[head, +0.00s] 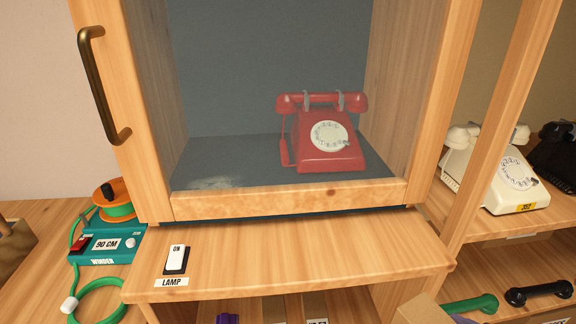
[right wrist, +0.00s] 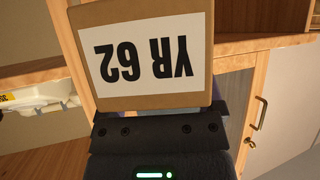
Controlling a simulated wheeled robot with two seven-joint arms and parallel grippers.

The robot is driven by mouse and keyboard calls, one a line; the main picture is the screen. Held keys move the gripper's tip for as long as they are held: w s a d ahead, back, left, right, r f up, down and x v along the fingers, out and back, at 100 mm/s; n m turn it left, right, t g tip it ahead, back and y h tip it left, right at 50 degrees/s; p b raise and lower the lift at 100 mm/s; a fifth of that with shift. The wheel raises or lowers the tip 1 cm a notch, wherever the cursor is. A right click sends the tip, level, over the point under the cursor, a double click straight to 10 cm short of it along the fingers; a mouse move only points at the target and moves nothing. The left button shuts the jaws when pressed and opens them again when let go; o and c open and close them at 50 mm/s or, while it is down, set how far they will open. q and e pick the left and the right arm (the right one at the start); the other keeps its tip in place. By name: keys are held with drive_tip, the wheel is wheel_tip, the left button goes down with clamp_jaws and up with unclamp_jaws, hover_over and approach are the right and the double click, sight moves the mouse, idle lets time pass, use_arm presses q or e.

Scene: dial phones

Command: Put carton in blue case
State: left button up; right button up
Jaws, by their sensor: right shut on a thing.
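The carton (right wrist: 150,22) is brown cardboard with a white label reading YR 62, upside down in the right wrist view. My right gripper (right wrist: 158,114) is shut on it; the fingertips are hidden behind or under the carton. A cardboard corner at the bottom right of the head view (head: 424,310) looks like the same carton. A wooden case with a blue-grey interior (head: 265,65) stands in the middle of the head view, its glazed front apparently shut, with a brass handle (head: 104,88) on the left. A red dial phone (head: 328,140) sits inside. My left gripper is not in view.
A wooden ledge (head: 330,250) with a lamp switch (head: 176,260) lies below the case. A teal winder (head: 105,240) with green cord is at left. A white phone (head: 500,170), a black phone (head: 555,150) and loose handsets (head: 540,292) are on shelves at right.

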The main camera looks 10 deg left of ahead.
drive_tip(key=s+r+n+g+y, duration=0.2)
drive_tip(key=s+r+n, duration=0.1)
drive_tip(key=r, duration=0.6)
drive_tip(key=shift+s+a, duration=0.2)
drive_tip(key=shift+s, duration=0.65)
